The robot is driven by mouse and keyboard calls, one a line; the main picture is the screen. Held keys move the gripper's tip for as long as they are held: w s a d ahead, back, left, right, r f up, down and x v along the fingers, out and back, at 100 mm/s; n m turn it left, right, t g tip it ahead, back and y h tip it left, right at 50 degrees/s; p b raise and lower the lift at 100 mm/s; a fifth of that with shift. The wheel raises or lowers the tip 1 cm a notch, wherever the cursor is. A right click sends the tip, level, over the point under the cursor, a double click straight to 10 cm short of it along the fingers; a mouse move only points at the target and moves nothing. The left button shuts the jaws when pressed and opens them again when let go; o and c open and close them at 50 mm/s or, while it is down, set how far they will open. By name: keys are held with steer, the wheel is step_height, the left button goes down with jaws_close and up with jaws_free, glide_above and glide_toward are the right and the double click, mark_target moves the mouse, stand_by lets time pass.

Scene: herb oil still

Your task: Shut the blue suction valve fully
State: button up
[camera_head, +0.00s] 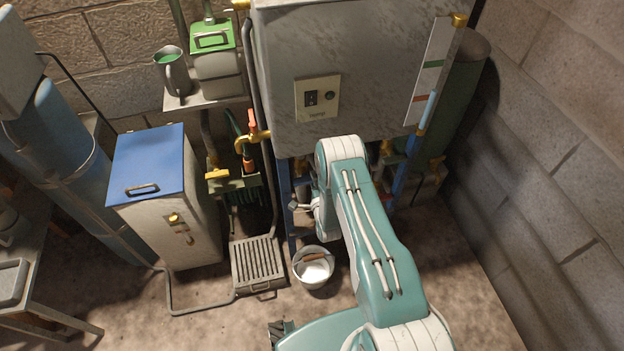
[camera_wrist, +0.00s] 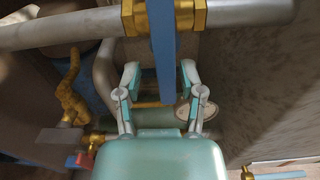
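In the wrist view a flat blue lever (camera_wrist: 165,50) stands on a brass valve body (camera_wrist: 190,14) set in a grey pipe. The lever runs down the picture, crosswise to the pipe. My gripper (camera_wrist: 159,76) is open, with one finger on each side of the lever and a visible gap to both. I cannot tell how far the lever's end reaches between the fingers. No label shows which is the suction valve.
The grey pipe (camera_wrist: 60,30) crosses above the fingers. A brass fitting (camera_wrist: 72,90) and a red handle (camera_wrist: 78,160) are at left.

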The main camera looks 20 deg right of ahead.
steer(key=shift+r, duration=0.1)
steer(key=s, duration=1.2)
stand_by(0.4)
